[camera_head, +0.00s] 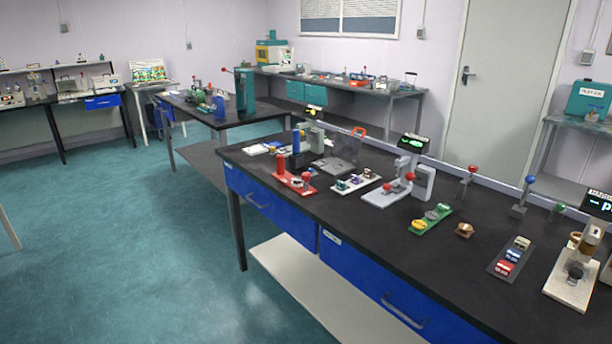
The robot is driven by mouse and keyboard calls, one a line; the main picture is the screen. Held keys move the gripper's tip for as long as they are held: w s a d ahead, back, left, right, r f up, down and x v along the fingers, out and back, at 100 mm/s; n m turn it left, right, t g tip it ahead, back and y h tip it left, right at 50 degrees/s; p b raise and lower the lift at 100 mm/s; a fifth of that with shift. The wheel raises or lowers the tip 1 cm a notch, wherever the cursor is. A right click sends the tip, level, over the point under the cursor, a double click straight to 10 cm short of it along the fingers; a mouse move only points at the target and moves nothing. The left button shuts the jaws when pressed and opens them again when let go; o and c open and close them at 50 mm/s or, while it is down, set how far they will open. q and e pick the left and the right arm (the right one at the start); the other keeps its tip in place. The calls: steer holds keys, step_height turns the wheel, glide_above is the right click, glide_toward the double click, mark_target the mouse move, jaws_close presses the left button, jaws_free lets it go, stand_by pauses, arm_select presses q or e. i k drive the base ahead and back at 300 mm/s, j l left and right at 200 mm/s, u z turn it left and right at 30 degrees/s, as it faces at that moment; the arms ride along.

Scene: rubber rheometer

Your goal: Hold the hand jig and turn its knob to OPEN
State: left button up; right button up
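Neither of my grippers is in view. I cannot tell for sure which thing is the hand jig, and no OPEN mark is readable. Part of that device is cut off by the frame.
The black bench (455,255) runs from the middle to the lower right, with blue drawers below. A green tray (430,219) and a dark tray (509,259) with coloured pieces lie on it. The teal floor (140,240) at left is open. Other benches stand behind.

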mark_target(305, 176)
steer(key=i+j+z, duration=0.1)
steer(key=z, duration=0.4)
steer(key=i+j+z, duration=0.15)
steer(key=z, duration=0.3)
steer(key=i+j+z, duration=0.2)
steer(key=j, duration=0.25)
steer(key=i+j+z, duration=0.2)
steer(key=j, duration=0.25)
steer(key=j+z, duration=0.2)
steer(key=j, duration=0.25)
steer(key=i+j+z, duration=0.2)
steer(key=j, duration=0.3)
steer(key=k, duration=0.05)
